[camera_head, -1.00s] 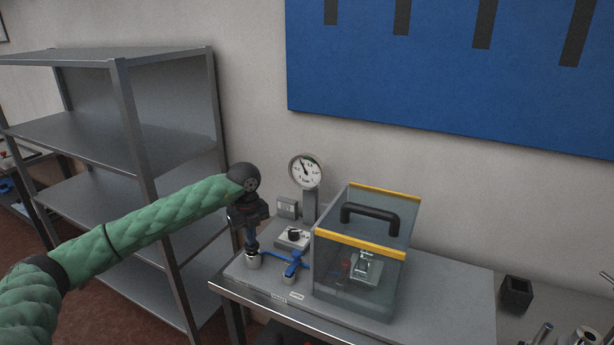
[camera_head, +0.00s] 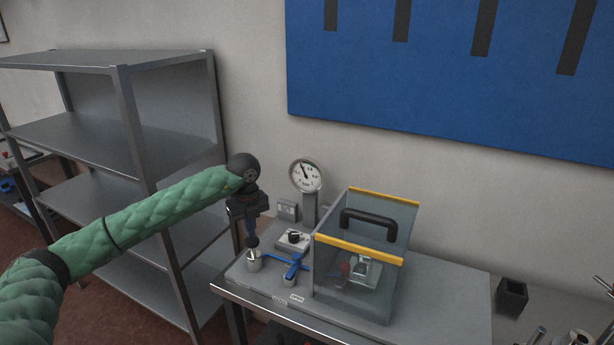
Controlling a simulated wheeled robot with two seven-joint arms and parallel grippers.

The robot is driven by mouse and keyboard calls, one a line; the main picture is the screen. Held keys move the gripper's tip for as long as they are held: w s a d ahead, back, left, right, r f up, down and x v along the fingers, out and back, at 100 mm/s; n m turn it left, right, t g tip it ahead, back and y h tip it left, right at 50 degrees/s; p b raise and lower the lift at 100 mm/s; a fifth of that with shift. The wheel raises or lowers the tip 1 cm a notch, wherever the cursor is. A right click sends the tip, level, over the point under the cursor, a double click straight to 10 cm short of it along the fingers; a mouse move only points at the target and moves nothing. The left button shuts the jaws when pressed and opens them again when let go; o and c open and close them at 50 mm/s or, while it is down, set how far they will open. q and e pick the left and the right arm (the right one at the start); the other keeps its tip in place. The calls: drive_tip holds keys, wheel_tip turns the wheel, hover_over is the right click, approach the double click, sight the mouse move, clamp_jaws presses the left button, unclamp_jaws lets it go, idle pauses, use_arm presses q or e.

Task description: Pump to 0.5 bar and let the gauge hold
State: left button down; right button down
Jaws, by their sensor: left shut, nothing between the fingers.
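The round white gauge (camera_head: 306,176) stands on a grey post at the back of the bench plate, its dark needle pointing up and left; the reading is too small to tell. A silver pump cylinder (camera_head: 254,263) with a black round knob (camera_head: 252,242) stands at the plate's left front. My left gripper (camera_head: 251,234) points down, shut, just above the knob; I cannot tell whether it touches. A blue-handled valve (camera_head: 294,267) is right of the pump, with a dark-knobbed box (camera_head: 293,238) behind it. My right gripper is not in view.
A clear box (camera_head: 348,290) with yellow edges and a black handle covers a metal fitting on the plate. A black cup (camera_head: 513,293) stands to the right. Grey shelving (camera_head: 128,130) stands left, close behind my left arm.

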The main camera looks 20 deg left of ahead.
sight(252, 240)
use_arm(q)
drive_tip(key=shift+f+b, duration=1.55)
drive_tip(key=shift+f, duration=0.6)
drive_tip(key=shift+r+p, duration=1.6)
drive_tip(key=shift+r, duration=0.6)
drive_tip(key=shift+s+f, duration=0.1)
